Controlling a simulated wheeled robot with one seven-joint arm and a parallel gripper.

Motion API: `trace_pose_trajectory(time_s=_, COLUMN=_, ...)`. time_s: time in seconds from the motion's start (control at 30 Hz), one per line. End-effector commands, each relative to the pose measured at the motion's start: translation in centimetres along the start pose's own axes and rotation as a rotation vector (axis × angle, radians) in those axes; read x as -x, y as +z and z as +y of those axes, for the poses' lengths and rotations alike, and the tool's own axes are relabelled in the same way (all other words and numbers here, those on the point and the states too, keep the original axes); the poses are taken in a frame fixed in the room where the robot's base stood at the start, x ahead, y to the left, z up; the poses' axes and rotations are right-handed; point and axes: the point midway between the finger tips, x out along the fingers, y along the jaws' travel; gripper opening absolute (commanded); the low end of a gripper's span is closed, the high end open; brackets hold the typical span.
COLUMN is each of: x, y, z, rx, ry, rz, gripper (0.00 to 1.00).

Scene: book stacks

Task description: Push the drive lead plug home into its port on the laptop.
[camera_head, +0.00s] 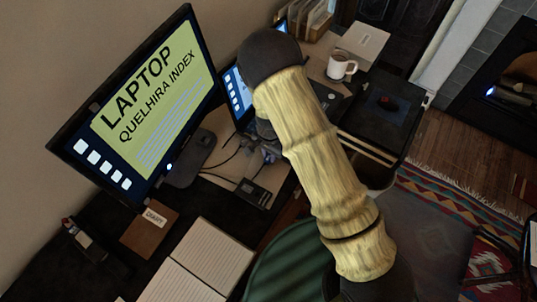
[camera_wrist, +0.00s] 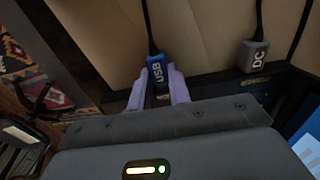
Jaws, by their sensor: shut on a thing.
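In the wrist view, a blue plug marked USB (camera_wrist: 156,72) has a black lead running up from it. My gripper (camera_wrist: 158,84) has its pale purple fingers closed on either side of this plug. The plug lies by a dark edge strip. I cannot tell how deep it sits, as the fingers and wrist hide its tip and the port. The laptop (camera_head: 238,97) shows in the head view as a lit blue screen, mostly hidden behind my arm. Part of a blue screen also shows at the right of the wrist view (camera_wrist: 307,143).
A grey DC plug (camera_wrist: 254,56) with its own lead is right of the USB plug. A black box (camera_head: 252,194) with leads lies on the desk, near a large monitor (camera_head: 150,95). A mug (camera_head: 341,66) stands behind; an open notebook (camera_head: 205,262) lies in front.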

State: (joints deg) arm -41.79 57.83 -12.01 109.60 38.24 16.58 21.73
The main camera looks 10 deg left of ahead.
Motion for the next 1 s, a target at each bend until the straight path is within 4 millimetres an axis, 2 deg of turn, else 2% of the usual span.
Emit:
trace_pose_trajectory(time_s=0.3, x=0.0, y=-0.7, z=0.0, rx=-0.002, ry=0.000, rz=0.001, gripper=0.00)
trace_pose_trajectory(time_s=0.33, x=0.0, y=-0.7, z=0.0, rx=-0.002, ry=0.000, rz=0.001, gripper=0.21)
trace_pose_trajectory(time_s=0.4, x=0.0, y=-0.7, z=0.0, rx=-0.001, ry=0.000, rz=0.001, gripper=0.35)
trace_pose_trajectory(time_s=0.47, x=0.0, y=-0.7, z=0.0, rx=0.000, ry=0.000, rz=0.000, gripper=0.44)
trace_pose_trajectory(time_s=0.8, x=0.2, y=-0.7, z=0.0, rx=0.000, ry=-0.001, rz=0.001, gripper=0.44)
trace_pose_trajectory(time_s=1.0, x=2.1, y=-0.6, z=-0.1, rx=0.002, ry=-0.003, rz=0.002, gripper=0.44)
